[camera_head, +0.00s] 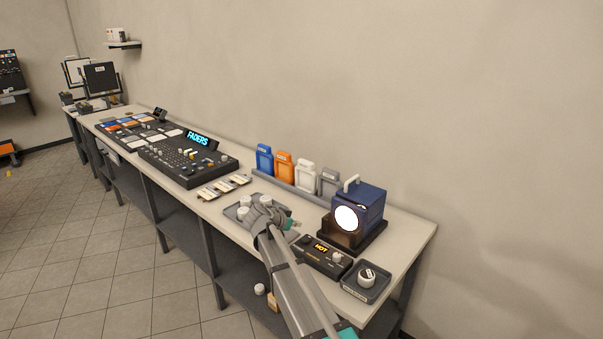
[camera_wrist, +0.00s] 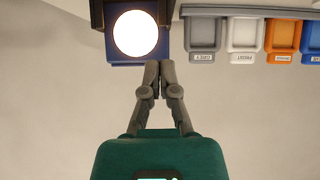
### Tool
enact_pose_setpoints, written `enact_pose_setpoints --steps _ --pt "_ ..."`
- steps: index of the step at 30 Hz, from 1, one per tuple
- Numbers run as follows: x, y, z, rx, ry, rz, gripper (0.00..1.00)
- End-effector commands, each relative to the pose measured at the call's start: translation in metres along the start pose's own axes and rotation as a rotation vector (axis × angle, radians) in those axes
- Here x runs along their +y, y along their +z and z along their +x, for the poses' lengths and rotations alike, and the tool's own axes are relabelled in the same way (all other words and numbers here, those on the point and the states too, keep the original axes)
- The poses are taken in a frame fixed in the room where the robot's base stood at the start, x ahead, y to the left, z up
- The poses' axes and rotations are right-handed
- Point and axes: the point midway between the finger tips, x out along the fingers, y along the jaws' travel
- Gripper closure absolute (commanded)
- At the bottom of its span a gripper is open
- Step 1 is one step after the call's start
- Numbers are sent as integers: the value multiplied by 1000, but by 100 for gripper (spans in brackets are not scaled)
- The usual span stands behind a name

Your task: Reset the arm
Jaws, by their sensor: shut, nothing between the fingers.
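My gripper (camera_wrist: 160,68) shows in the wrist view with its two grey fingers brought together at the tips, and nothing is between them. In that view, which is upside down, the fingers point toward the blue lamp (camera_wrist: 124,50) with its round white lit face. In the head view my arm reaches up from the bottom edge over the front of the bench (camera_head: 410,232). Its wrist end is above a grey tray (camera_head: 232,212), and the fingers are hard to make out there.
The blue lamp (camera_head: 370,208) stands right of my arm, with a "HOT" box (camera_head: 322,262) and a small dark tray (camera_head: 352,287) in front. Blue, orange, white and grey holders (camera_head: 284,164) line the wall side. A fader console (camera_head: 185,160) is farther left.

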Motion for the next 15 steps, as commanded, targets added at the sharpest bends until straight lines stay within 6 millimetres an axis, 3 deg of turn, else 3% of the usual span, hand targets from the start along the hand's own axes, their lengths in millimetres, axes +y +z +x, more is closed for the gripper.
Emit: enact_pose_setpoints --steps 5,15 --pt "56 10 14 -104 43 -73 100" --pt "204 56 27 -470 45 -311 100"
